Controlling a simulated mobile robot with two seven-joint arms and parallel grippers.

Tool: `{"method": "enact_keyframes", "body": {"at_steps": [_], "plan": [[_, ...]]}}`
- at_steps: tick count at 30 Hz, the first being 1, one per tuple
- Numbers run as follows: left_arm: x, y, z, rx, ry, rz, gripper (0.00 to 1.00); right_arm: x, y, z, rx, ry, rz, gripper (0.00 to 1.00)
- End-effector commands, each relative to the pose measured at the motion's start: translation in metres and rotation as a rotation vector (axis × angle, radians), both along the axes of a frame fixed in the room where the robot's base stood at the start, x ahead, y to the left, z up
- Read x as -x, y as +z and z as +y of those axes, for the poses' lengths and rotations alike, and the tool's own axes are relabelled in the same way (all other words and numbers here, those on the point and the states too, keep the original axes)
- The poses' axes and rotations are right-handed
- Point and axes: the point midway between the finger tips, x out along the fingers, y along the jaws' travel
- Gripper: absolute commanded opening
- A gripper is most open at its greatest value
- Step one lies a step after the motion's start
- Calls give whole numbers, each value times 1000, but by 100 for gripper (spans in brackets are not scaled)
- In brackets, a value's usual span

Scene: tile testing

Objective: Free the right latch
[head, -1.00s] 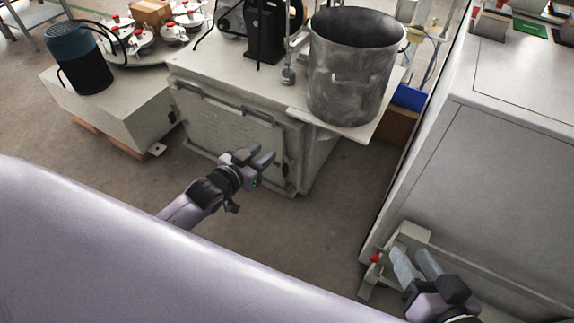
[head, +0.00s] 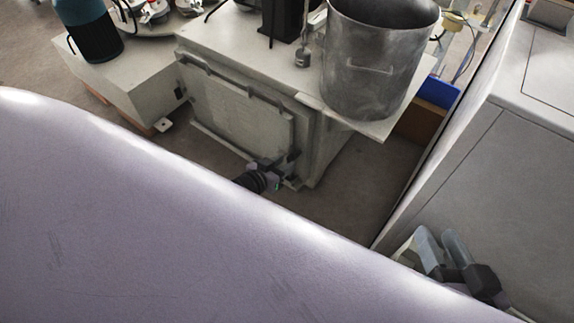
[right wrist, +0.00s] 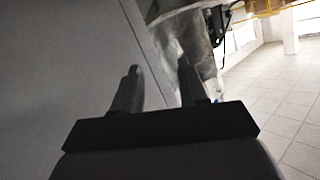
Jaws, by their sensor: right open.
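A pale grey metal box (head: 318,150) with a framed front panel (head: 235,110) stands in the middle of the head view. A dark rail with fittings runs along the panel's top edge. I cannot clearly make out a right latch; my left gripper covers the panel's lower right corner. My left gripper (head: 286,168) is small and dark there, and I cannot tell its opening or any contact. My right gripper (head: 437,237) is open with nothing visible between its fingers, beside the large grey cabinet (head: 500,180). Its spread fingers also show in the right wrist view (right wrist: 160,75).
A large metal pot (head: 375,65) stands on the box's right-hand top. A blue bin (head: 440,92) lies behind it. A dark teal cylinder (head: 88,30) is at the upper left. My pale body fills the lower left. Some floor is clear between box and cabinet.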

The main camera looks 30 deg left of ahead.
Motion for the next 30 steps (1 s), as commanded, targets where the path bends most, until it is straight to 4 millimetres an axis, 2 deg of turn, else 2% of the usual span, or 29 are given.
{"method": "enact_keyframes", "body": {"at_steps": [1,6,16,19,20,30], "plan": [[-6,-6,-1,0,0,0,36,1,-4,-3,13,-4,-15,43],[-16,-9,-4,-1,0,1,36,2,-3,-8,41,-16,-52,43],[-18,-8,-4,0,0,2,36,1,-1,-9,49,-18,-60,43],[-18,-8,-4,0,0,2,4,1,-1,-9,50,-18,-59,43],[-18,-8,-4,0,0,2,0,1,-1,-9,50,-18,-59,43],[-18,-6,-6,-70,1,-13,0,2,0,-8,43,-16,-52,43]]}}
